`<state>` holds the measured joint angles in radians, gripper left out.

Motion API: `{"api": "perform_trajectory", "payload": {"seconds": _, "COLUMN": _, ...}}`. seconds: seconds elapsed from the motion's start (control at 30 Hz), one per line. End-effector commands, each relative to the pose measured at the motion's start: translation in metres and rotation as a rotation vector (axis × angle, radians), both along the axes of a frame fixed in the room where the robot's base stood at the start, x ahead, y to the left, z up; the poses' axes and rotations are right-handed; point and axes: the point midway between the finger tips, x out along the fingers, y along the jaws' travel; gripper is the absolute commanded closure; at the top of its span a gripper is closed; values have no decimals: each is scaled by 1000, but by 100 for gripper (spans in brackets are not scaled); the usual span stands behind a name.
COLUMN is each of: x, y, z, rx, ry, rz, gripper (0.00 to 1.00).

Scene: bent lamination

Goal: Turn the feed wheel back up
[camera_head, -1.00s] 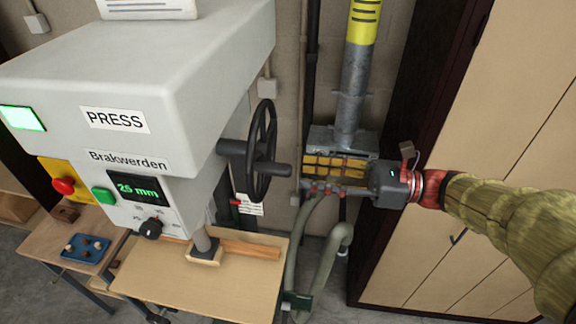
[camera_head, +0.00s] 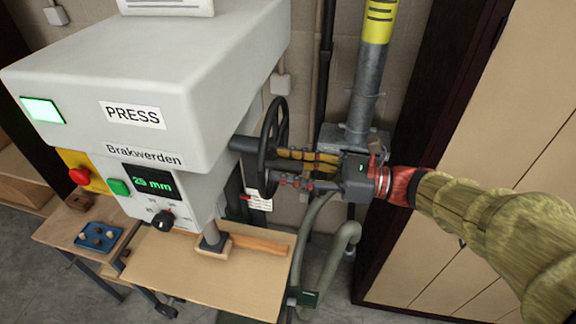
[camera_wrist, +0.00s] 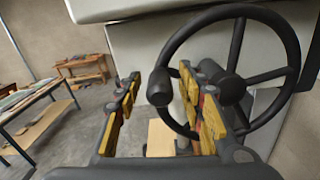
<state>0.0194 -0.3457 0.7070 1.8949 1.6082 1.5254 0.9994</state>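The black spoked feed wheel (camera_head: 273,147) is on the right side of the grey press. It fills the right of the wrist view (camera_wrist: 232,12), facing me, with its hub at the centre. A dark handle (camera_wrist: 158,86) sticks out from the left of its rim. My gripper (camera_head: 291,168) is at the wheel, coming in from the right. In the wrist view its yellow-padded fingers (camera_wrist: 160,98) are apart, one on each side of the handle. I cannot tell whether either finger touches it. The press display (camera_head: 153,182) reads 25 mm.
The press body (camera_head: 200,60) stands left of the wheel, above a wooden table (camera_head: 200,280). A yellow-topped grey pipe (camera_head: 364,95) and hoses are behind my gripper. A beige cabinet (camera_head: 480,150) is at the right. A blue tray (camera_head: 99,237) is at lower left.

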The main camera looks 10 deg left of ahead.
Motion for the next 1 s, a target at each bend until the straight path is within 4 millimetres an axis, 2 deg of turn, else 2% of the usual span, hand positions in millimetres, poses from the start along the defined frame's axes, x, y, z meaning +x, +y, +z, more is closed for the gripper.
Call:
{"api": "perform_trajectory", "payload": {"seconds": 0.7, "x": 0, "y": 0, "z": 0, "rx": 0, "ry": 0, "rz": -1, "gripper": 100}}
{"api": "perform_trajectory", "payload": {"seconds": 1.0, "x": 0, "y": 0, "z": -1, "rx": -1, "ry": 1, "rz": -1, "gripper": 100}}
